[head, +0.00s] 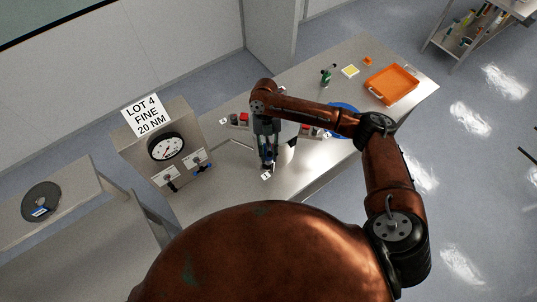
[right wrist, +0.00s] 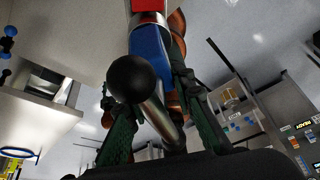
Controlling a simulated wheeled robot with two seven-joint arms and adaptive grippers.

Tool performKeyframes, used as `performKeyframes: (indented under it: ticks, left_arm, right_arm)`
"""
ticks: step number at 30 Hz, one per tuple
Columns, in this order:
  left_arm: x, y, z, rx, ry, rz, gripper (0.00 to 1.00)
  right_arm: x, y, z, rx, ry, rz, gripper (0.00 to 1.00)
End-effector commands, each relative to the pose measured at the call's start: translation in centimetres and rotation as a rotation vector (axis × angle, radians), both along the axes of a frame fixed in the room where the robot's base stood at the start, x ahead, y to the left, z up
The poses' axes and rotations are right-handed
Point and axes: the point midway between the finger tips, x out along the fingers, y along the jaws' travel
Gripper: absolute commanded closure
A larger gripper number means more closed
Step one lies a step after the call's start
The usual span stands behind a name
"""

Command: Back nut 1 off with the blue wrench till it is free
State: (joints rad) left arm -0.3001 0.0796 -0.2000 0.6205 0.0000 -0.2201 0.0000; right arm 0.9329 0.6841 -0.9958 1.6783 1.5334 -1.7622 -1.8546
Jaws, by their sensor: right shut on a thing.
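My right gripper (head: 268,163) points down over the steel bench, just right of the gauge panel. In the right wrist view its dark fingers (right wrist: 146,90) close around a blue piece (right wrist: 149,50), which I take to be the blue wrench. A metal rod with a black ball end (right wrist: 127,79) lies in front of it, and a red part is above. In the head view only small blue bits show between the fingers. A small white tag (head: 266,176) lies just below the fingertips. Nut 1 cannot be made out; the gripper and arm hide that spot. My left gripper is not in view.
The panel with a gauge (head: 167,148), two levers and a 20 NM sign (head: 146,115) stands left of the gripper. Red blocks (head: 243,119) and a blue round thing (head: 342,107) are near my arm. An orange tray (head: 391,85) is at far right.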

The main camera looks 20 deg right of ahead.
Motion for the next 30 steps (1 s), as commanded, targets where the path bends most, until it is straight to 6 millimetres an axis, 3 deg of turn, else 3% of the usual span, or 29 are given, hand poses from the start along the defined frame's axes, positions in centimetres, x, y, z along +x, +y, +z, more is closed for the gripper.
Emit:
performKeyframes:
  ticks: [17, 30]
  left_arm:
    - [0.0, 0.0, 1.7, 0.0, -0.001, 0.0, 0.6]
    - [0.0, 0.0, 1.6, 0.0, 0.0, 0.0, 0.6]
  right_arm:
    - [0.1, 0.0, 3.3, 0.002, -0.001, 0.0, 1.0]
    - [0.0, 0.1, 5.4, 0.002, 0.0, 0.0, 1.0]
